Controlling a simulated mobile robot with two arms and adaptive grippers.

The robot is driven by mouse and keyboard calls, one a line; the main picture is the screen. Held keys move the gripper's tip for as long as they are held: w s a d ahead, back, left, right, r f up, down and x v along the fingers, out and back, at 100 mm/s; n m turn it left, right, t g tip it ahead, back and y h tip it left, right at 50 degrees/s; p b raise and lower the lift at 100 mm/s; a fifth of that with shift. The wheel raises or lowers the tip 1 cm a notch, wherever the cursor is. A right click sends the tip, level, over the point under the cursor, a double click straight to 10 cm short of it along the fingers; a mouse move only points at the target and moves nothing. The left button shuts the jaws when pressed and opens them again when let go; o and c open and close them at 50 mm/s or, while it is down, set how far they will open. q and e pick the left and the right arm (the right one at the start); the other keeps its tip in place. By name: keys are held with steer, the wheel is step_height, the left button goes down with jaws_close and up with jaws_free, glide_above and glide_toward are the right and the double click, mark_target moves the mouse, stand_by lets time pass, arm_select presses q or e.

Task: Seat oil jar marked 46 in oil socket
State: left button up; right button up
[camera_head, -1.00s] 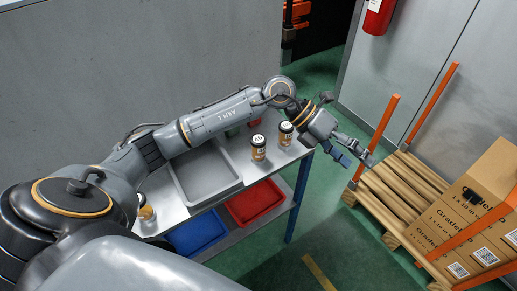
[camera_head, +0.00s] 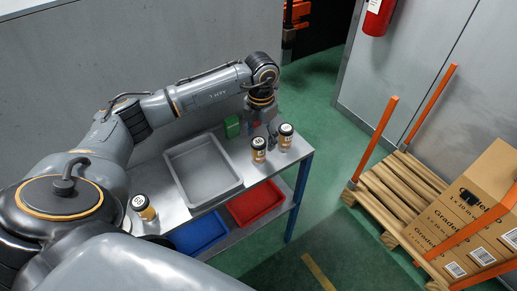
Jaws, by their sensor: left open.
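Three amber jars with black lids and pale lid marks stand on the metal bench. One jar (camera_head: 258,150) and another jar (camera_head: 285,137) stand close together at the right end; a third jar (camera_head: 143,207) stands at the near left. The lid marks are too small to read surely, so I cannot tell which is 46. My left gripper (camera_head: 272,141) is open and points down just behind and between the two right jars, partly hidden by them. I cannot make out the oil socket. My right gripper is not in view.
A grey tray (camera_head: 168,160) lies on the bench (camera_head: 228,206). A green item (camera_head: 232,126) is behind it. Blue (camera_head: 199,233) and red (camera_head: 255,203) bins are on the lower shelf. A pallet (camera_head: 392,197) with cartons (camera_head: 470,222) stands at right, with clear floor between.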

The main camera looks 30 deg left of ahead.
mark_target(260, 141)
arm_select(q)
step_height(260, 141, down, 5)
steer(key=shift+w+a+r+p, duration=0.1)
steer(key=shift+a+r+p, duration=0.05)
steer(key=shift+p, duration=1.1)
steer(key=shift+f, duration=0.5)
steer(key=c, duration=1.3)
